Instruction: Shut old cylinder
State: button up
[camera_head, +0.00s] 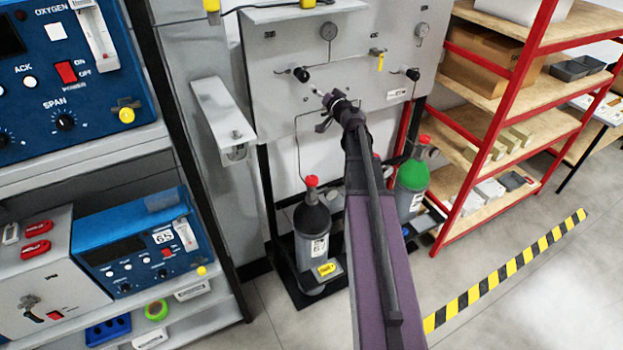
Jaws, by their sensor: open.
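A grey gas cylinder (312,243) with a black shoulder and a red top stands upright at the foot of the grey panel. A yellow tag (328,269) is on its lower front. A second grey cylinder (409,188) with a green shoulder and a red top stands to its right, partly hidden by my arm. Which one is the old cylinder I cannot tell for sure. My gripper (322,112) is open in front of the panel, above and apart from the black-shouldered cylinder. My arm hides the space between the cylinders.
The grey panel (285,95) carries gauges, black knobs and a yellow-handled valve (380,60). A rack (90,160) with blue analysers is at the left. A red-framed shelf (500,90) stands at the right. Striped tape (510,270) crosses clear floor.

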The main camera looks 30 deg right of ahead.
jog(key=s+a+f+n+g+y+b, duration=0.35)
jog(key=a+f, duration=0.55)
jog(key=a, duration=0.3)
jog(key=s+a+f+n+g+y+b, duration=0.3)
jog(key=s+a+f+g+b, duration=0.2)
jog(key=a+f, duration=0.55)
jog(key=s+a+f+g+h+b, duration=0.2)
jog(key=s+f+g+h+b, duration=0.1)
jog(key=s+f, duration=0.5)
jog(key=s+a+f+g+h+b, duration=0.3)
jog(key=s+f+g+h+b, duration=0.1)
jog(key=s, duration=0.8)
notch_tip(320, 180, down, 4)
jog(key=shift+a+r+g+b, duration=0.2)
jog(key=shift+g+b, duration=0.35)
jog(key=shift+g, duration=0.7)
jog(key=c, duration=0.5)
jog(key=shift+d, duration=0.1)
